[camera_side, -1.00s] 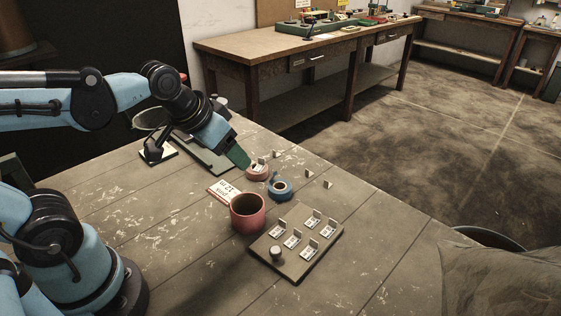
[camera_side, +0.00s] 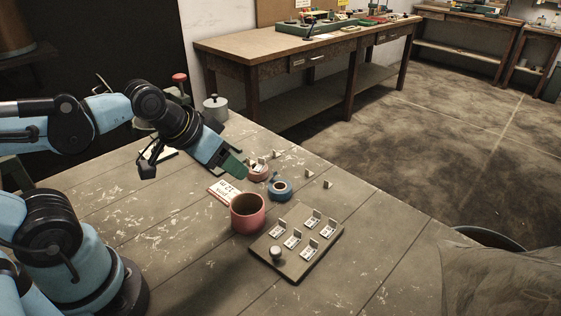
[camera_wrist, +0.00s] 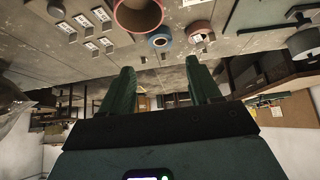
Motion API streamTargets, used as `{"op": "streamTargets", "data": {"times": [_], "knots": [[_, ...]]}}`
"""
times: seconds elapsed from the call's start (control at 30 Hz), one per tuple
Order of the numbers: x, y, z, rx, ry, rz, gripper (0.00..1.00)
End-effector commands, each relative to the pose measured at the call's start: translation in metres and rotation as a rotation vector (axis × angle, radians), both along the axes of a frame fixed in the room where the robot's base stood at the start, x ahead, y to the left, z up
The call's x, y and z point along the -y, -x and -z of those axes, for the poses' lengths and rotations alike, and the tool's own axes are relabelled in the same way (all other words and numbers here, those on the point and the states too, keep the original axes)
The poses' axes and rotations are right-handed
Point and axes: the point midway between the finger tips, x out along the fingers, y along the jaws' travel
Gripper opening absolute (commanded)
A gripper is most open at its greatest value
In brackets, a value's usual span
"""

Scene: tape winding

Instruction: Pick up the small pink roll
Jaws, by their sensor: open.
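The small pink roll (camera_side: 259,173) lies on the wooden table just right of my gripper in the side view, with a small white tag piece at its opening. It also shows in the wrist view (camera_wrist: 201,37), near the top and right of a blue roll (camera_wrist: 160,40). My gripper (camera_side: 243,171) has green fingers and hovers left of the pink roll, tilted down toward the right. In the wrist view its two fingers (camera_wrist: 161,75) are spread apart with nothing between them. Contact with the roll cannot be told.
The blue roll (camera_side: 280,189) sits right of the pink one. A red cup (camera_side: 248,213), a printed card (camera_side: 224,191) and a board with several tagged pieces (camera_side: 297,249) are nearer. Small upright pieces (camera_side: 309,173) stand to the right. A grey lidded pot (camera_side: 216,109) stands behind my arm.

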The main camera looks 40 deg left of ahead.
Motion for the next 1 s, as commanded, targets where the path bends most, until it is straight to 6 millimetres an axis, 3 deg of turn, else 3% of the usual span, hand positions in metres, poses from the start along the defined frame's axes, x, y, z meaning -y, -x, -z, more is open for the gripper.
{"op": "streamTargets", "data": {"times": [0.27,0.47,0.8,1.0], "knots": [[0.000,0.000,0.000,0.000,0.000,0.000,0.62],[0.000,0.000,0.000,0.000,0.000,0.000,0.91],[-0.002,-0.002,-0.002,-0.011,-0.008,0.009,0.91],[-0.018,-0.022,-0.010,-0.091,-0.058,0.111,0.91]]}}
